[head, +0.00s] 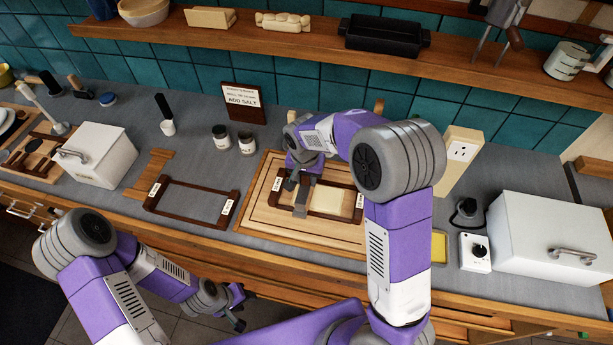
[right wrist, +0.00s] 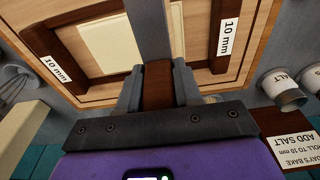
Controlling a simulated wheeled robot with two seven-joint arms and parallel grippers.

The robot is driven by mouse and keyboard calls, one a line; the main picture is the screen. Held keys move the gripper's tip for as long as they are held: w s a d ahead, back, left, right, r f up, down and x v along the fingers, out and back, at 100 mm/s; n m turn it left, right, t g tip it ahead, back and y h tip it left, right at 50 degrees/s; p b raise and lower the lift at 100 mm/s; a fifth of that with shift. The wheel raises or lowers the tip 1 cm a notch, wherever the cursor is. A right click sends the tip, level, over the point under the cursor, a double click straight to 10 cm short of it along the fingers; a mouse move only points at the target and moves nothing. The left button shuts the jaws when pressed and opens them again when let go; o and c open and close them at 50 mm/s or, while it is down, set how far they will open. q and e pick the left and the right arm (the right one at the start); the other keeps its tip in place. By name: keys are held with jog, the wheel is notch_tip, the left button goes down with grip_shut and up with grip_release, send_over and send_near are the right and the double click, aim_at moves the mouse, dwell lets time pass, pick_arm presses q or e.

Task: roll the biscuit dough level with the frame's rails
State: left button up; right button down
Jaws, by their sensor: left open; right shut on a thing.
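The pale, flat biscuit dough (head: 328,200) lies on a wooden board (head: 262,228), inside a dark brown frame (head: 337,216) with white end labels. In the right wrist view those labels read 10 mm, and the dough (right wrist: 115,45) shows inside the frame (right wrist: 222,60). My right gripper (head: 301,205) is over the frame and partly covers the dough. My left gripper (head: 236,308) is open and empty, in front of the counter edge. I cannot make out a rolling pin.
A second dark frame (head: 192,181) lies on the grey counter to the left. A sign (head: 243,102) saying ADD SALT and two jars (head: 221,137) stand behind. White boxes (head: 97,155) (head: 555,240) stand at both sides. A shelf (head: 300,42) runs above.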

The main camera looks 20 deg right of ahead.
dwell(0.5)
jog(key=shift+w+a, duration=0.5)
jog(key=shift+a, duration=0.3)
jog(key=shift+w+a, duration=0.5)
jog(key=shift+a, duration=0.25)
notch_tip(320, 180, up, 7)
jog(key=p, duration=0.5)
